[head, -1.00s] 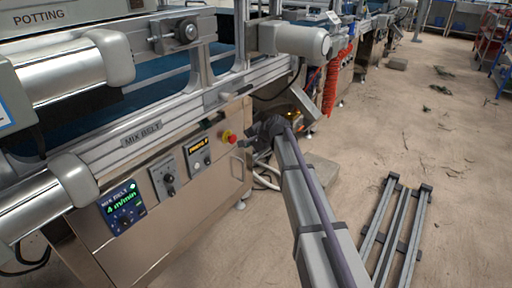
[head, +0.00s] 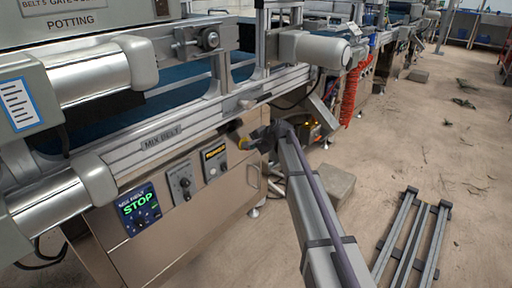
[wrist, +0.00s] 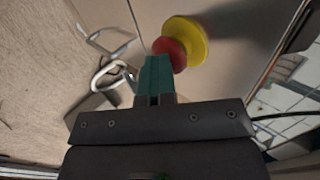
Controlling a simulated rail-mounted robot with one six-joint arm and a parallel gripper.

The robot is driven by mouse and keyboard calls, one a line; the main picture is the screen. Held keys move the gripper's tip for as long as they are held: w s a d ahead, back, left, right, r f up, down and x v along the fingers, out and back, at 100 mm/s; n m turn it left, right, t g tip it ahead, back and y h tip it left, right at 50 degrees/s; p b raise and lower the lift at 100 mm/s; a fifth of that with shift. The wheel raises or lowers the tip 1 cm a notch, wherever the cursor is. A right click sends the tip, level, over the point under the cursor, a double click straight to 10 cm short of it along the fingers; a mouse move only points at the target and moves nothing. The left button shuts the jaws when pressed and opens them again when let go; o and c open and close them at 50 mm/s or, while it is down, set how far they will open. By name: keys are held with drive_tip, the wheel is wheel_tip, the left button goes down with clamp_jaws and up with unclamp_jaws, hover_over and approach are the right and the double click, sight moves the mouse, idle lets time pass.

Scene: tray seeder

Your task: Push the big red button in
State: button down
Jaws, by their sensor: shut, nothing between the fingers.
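The big red button (wrist: 171,48) shows in the wrist view in front of its round yellow collar (wrist: 190,38), on the metal cabinet panel. In the head view my gripper (head: 246,143) covers the red cap, and only a bit of yellow shows beside it. My gripper's teal fingers (wrist: 157,62) are shut and empty, their tips at the near edge of the red cap. I cannot tell whether they touch it. The mix belt display (head: 138,208) reads STOP in green.
A switch panel with a knob (head: 181,182) and another small panel (head: 214,160) sit left of the button. A metal rail (head: 170,135) runs above. A slatted grey frame (head: 412,240) lies on the floor at right, with open floor around it.

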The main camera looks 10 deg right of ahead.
drive_tip(key=shift+w+a, duration=0.3)
drive_tip(key=s+d+f+p+v, duration=0.1)
drive_tip(key=f+p+v, duration=0.1)
drive_tip(key=p+v, duration=0.5)
drive_tip(key=v, duration=0.6)
drive_tip(key=shift+s+d, duration=0.35)
drive_tip(key=shift+d, duration=0.05)
